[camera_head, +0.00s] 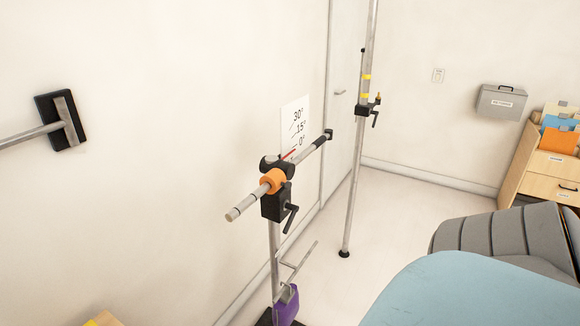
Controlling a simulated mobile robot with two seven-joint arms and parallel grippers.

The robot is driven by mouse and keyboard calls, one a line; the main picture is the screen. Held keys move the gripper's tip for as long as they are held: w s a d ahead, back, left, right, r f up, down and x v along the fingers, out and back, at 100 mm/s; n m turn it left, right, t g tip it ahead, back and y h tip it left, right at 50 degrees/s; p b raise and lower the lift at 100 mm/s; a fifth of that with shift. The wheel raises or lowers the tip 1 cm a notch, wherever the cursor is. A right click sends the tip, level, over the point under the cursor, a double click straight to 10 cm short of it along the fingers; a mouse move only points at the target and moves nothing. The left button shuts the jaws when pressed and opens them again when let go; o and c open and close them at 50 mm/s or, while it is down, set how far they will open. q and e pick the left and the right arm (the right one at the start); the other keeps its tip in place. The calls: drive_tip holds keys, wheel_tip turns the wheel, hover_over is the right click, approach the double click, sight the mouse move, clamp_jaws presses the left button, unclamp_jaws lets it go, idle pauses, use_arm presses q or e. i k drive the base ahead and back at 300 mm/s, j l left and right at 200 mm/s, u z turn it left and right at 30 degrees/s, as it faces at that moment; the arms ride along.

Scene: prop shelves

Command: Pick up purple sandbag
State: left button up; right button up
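The purple sandbag (286,306) is at the bottom of the view, low by the foot of a metal stand (275,255). Its top is close to a thin bent metal rod (299,265) of the stand. Its lower end reaches close to the bottom edge of the picture, next to a dark base piece. I cannot tell whether it hangs or rests there. Neither of my grippers is in view, and nothing of mine is seen touching the sandbag.
The stand carries a black clamp, an orange collar (272,181) and a slanted rod. A tall pole (356,170) stands behind. A light blue rounded surface (480,295) and a grey ribbed shape (500,240) fill the lower right. A wooden drawer unit (545,181) is far right. Floor between is clear.

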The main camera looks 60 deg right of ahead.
sight(284, 313)
drive_tip(key=l, duration=0.6)
drive_tip(key=i+l, duration=0.15)
drive_tip(key=l, duration=1)
drive_tip(key=i, duration=0.05)
